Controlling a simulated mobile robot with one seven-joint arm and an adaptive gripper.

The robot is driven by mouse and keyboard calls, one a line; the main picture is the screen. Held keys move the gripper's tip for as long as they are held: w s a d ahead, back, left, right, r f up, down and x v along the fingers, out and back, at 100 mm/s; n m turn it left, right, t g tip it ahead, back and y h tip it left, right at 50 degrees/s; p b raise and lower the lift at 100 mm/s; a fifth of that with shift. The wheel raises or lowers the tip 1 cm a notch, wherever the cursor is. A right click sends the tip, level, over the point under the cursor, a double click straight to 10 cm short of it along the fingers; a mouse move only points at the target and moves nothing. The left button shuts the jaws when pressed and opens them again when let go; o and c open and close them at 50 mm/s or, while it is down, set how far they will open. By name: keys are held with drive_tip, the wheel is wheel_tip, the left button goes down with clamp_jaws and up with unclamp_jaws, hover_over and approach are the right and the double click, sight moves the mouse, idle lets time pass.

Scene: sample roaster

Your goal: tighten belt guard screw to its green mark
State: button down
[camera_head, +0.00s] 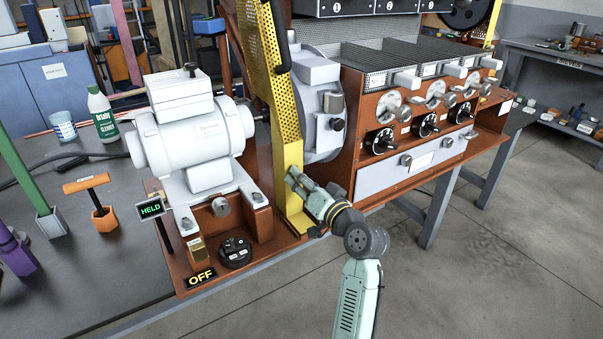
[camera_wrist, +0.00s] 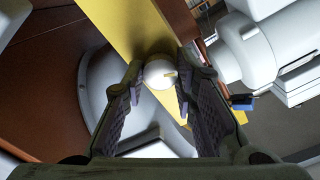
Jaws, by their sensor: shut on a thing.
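The yellow perforated belt guard (camera_head: 272,90) stands upright between the white motor and the roaster body. My gripper (camera_head: 297,180) is at the guard's lower part, reaching in from the front right. In the wrist view my gripper (camera_wrist: 160,90) has its two fingers on either side of a round pale screw head (camera_wrist: 159,74) in front of the yellow guard (camera_wrist: 125,25). The fingers are shut on the screw head, which has a small yellow mark on its face. The screw is hidden behind my gripper in the head view. I cannot make out a green mark.
The white motor (camera_head: 195,135) sits left of the guard on the brown base. A sign reading HELD (camera_head: 150,209), an OFF plate (camera_head: 201,277) and a black knob (camera_head: 235,252) are at the front left. A bottle (camera_head: 102,117) stands farther left. Open floor lies at the right.

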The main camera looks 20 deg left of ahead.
drive_tip(key=shift+r+m+p, duration=0.1)
drive_tip(key=shift+m+p, duration=5.35)
drive_tip(key=shift+m, duration=1.05)
drive_tip(key=c, duration=1.3)
unclamp_jaws()
